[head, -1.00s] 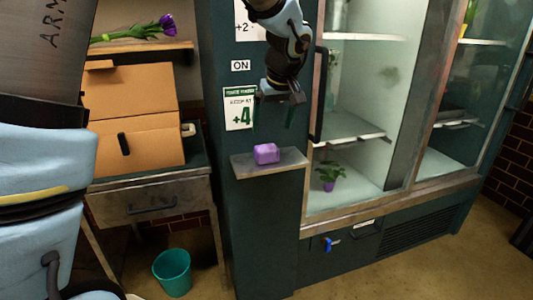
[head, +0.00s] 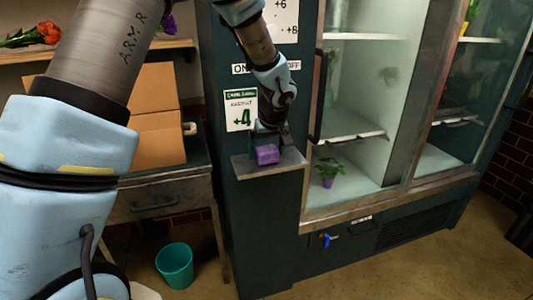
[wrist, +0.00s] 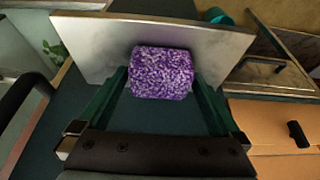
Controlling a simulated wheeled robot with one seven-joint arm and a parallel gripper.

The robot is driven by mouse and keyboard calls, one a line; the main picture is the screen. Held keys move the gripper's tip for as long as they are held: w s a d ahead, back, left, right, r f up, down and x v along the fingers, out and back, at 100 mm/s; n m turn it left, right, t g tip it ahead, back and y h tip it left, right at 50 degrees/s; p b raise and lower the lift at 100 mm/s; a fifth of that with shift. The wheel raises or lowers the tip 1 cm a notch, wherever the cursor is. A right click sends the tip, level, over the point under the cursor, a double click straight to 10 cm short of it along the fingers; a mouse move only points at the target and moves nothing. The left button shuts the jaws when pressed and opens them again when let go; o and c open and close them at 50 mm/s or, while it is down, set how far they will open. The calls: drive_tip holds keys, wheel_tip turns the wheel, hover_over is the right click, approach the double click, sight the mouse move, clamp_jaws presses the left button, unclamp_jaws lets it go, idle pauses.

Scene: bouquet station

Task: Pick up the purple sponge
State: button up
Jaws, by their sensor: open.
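The purple sponge (head: 267,155) sits on a small grey metal shelf (head: 290,165) that juts from the dark green cabinet front. In the wrist view the sponge (wrist: 161,73) is a speckled purple block near the shelf's edge (wrist: 95,45). My gripper (wrist: 160,95) is open, with one green finger on each side of the sponge. I cannot tell whether the fingers touch it. In the head view my gripper (head: 268,138) is just above and behind the sponge, its fingertips partly hidden.
A glass-fronted cooler (head: 365,100) with a potted plant (head: 328,172) stands right of the shelf. A cardboard box (head: 158,120) is on the bench at left. A teal bin (head: 174,264) stands on the floor below. A sign (head: 241,110) hangs behind my gripper.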

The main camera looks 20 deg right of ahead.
sight(267, 149)
drive_tip(key=shift+c, duration=0.2)
drive_tip(key=c, duration=1.1)
drive_tip(key=shift+o, duration=0.2)
drive_tip(key=shift+r, duration=0.1)
drive_tip(key=shift+s+r+b, duration=0.2)
drive_tip(key=shift+r+b, duration=0.2)
drive_tip(key=shift+b, duration=0.25)
wheel_tip(267, 149, up, 6)
drive_tip(key=shift+r+b, duration=0.1)
drive_tip(key=shift+b, duration=0.7)
drive_tip(key=s+a+b, duration=0.2)
drive_tip(key=s+b, duration=0.4)
drive_tip(key=s, duration=1.3)
drive_tip(key=shift+s+a, duration=0.2)
drive_tip(key=shift+s, duration=0.05)
